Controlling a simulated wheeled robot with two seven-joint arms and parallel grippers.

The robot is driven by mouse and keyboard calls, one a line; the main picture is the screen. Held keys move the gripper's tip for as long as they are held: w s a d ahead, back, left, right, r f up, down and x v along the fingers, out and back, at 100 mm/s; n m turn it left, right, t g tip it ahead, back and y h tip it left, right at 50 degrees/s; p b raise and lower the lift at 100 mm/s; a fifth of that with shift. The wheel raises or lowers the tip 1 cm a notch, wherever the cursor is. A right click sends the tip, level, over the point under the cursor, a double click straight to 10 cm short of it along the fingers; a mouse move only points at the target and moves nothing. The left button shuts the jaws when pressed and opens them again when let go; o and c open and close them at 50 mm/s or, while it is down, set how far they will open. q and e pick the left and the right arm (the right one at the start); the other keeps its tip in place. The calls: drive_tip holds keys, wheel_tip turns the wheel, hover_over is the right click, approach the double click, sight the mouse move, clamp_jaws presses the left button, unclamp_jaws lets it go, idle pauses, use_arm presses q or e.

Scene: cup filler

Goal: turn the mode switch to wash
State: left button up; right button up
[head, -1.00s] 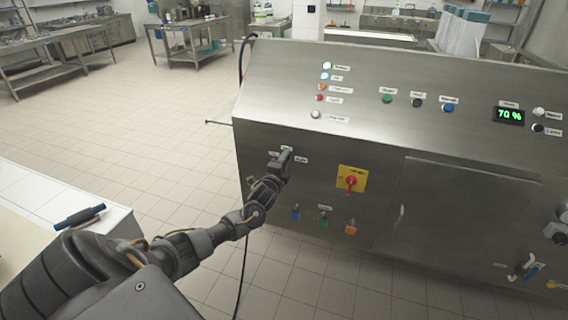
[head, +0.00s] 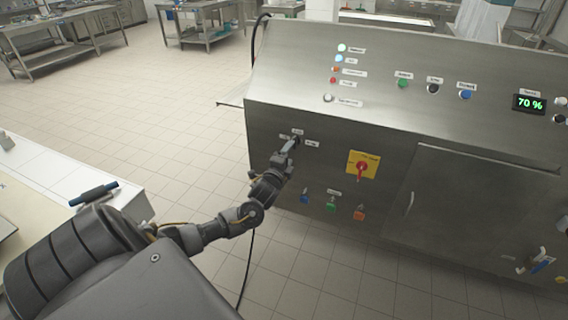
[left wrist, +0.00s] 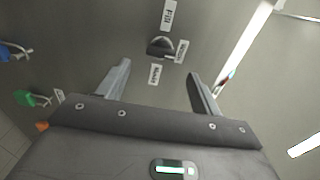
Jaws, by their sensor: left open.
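The mode switch (left wrist: 160,47) is a small dark knob on the steel front panel, seen ahead of my left gripper in the left wrist view. White labels surround it: one reads Fill (left wrist: 169,14), one seems to read Wash (left wrist: 155,74), and another (left wrist: 181,51) is hard to read. My left gripper (left wrist: 160,69) is open and empty, its fingers apart on either side of the knob's line, seemingly short of it. In the head view my left gripper (head: 290,147) points at the switch (head: 297,140), which it partly hides. My right gripper is not in view.
The steel machine (head: 350,115) also carries a yellow-and-red rotary switch (head: 362,165) to the right, with several coloured plugs below, including a blue one (head: 304,199). A 70 % display (head: 529,103) sits upper right. A white table (head: 100,205) stands left; open floor lies between.

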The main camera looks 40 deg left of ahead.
use_arm(q)
drive_tip(key=shift+v, duration=2.2)
wheel_tip(320, 180, down, 19)
drive_tip(key=s+a+n+g+h, duration=0.1)
drive_tip(key=s+a+n+g, duration=0.15)
drive_tip(key=n+g, duration=0.2)
drive_tip(key=s+d+f+n+g+h, duration=0.1)
drive_tip(key=s+d+f+n+g, duration=0.1)
drive_tip(key=s+f, duration=0.55)
drive_tip(key=s+d+f+n+g, duration=0.2)
drive_tip(key=s+f, duration=0.2)
drive_tip(key=f, duration=0.6)
drive_tip(key=s+d+f+n+g+h, duration=0.1)
drive_tip(key=s+d+f+g, duration=0.15)
drive_tip(key=s+f, duration=0.45)
drive_tip(key=s+d+f+n+g+h, duration=0.1)
drive_tip(key=s+d+f, duration=0.2)
drive_tip(key=s+f, duration=0.35)
drive_tip(key=s+d+f+g, duration=0.1)
drive_tip(key=s+d, duration=0.3)
drive_tip(key=s, duration=0.4)
drive_tip(key=s+d+f+n+g+h, duration=0.1)
drive_tip(key=s+d+f, duration=0.1)
drive_tip(key=s+d, duration=0.3)
drive_tip(key=s+d+f+g, duration=0.2)
drive_tip(key=s+d, duration=0.2)
drive_tip(key=s, duration=0.7)
drive_tip(key=shift+d+h, duration=0.35)
drive_tip(key=shift+h, duration=0.05)
